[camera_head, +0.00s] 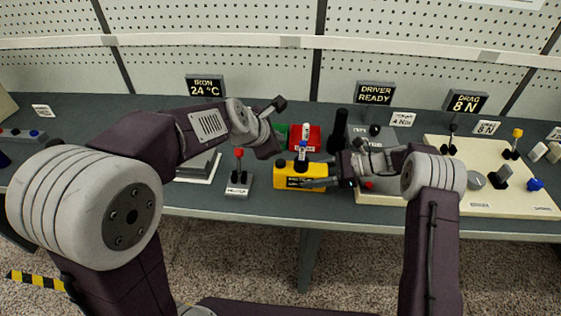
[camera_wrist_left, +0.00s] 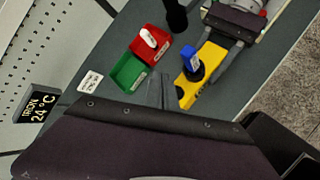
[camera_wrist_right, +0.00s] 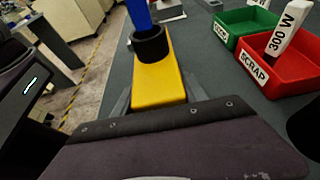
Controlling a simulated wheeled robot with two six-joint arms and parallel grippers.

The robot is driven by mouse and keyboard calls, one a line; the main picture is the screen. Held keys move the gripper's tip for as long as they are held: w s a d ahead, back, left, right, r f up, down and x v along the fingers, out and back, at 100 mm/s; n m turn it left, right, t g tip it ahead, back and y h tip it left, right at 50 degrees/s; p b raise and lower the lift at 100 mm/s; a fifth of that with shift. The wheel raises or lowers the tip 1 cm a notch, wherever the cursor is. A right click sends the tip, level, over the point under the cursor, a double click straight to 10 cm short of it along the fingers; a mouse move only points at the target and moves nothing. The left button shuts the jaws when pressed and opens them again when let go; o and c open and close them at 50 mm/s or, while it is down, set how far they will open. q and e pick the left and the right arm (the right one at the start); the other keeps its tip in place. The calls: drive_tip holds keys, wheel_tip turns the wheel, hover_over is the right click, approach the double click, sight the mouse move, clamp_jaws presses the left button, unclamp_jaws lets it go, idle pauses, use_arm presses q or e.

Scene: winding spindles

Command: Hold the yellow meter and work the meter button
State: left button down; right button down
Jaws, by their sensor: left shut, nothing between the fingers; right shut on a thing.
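The yellow meter (camera_head: 287,179) lies on the bench near its front edge, with a blue button (camera_head: 302,148) in a black collar standing up from its top. My right gripper (camera_head: 312,183) is shut on the meter's right part; the right wrist view shows the yellow body (camera_wrist_right: 158,85) between its fingers. The meter also shows in the left wrist view (camera_wrist_left: 205,70) with its blue button (camera_wrist_left: 191,60). My left gripper (camera_wrist_left: 157,92) is shut and empty, above the bench to the left of the meter and apart from the button.
Red bin (camera_head: 309,142) and green bin (camera_wrist_left: 127,72) stand behind the meter. The red bin holds a white piece marked 300 W (camera_wrist_right: 287,30). A red-knobbed lever (camera_head: 239,171) stands left of the meter. A cream board (camera_head: 480,160) with fixtures is at right.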

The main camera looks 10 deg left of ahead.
drive_tip(key=c, duration=0.6)
unclamp_jaws()
drive_tip(key=shift+o, duration=0.2)
